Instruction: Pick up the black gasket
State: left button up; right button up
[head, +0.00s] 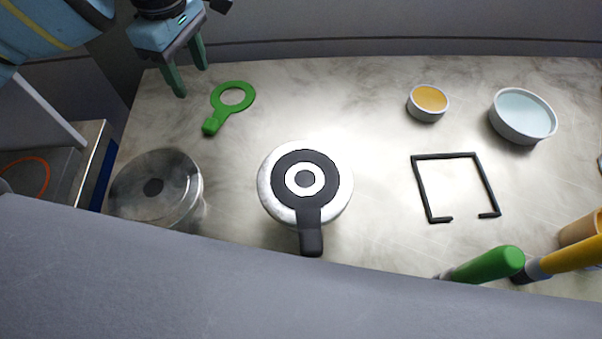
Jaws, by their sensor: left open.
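The black gasket (291,162) is a flat ring with a thick tab handle (311,238) pointing toward the front. It lies on top of a silver flanged vessel (342,199) near the middle of the table. A pale ring and a dark centre hole show inside it. My left gripper (192,80) is at the upper left, above the table's back left corner. Its two green fingers are apart with nothing between them. It is well away from the black gasket. My right gripper is not in the view.
A green gasket (217,112) lies near my left gripper. A second vessel (180,190) stands at the left front. Two bowls, orange-filled (428,103) and pale blue (523,116), stand at the back right. A black open frame (446,156) and green-handled (490,264) and yellow-handled (572,257) tools lie right.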

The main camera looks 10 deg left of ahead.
aim_at(307, 208)
jog(key=k+l+z, duration=0.55)
jog(key=k+l, duration=0.3)
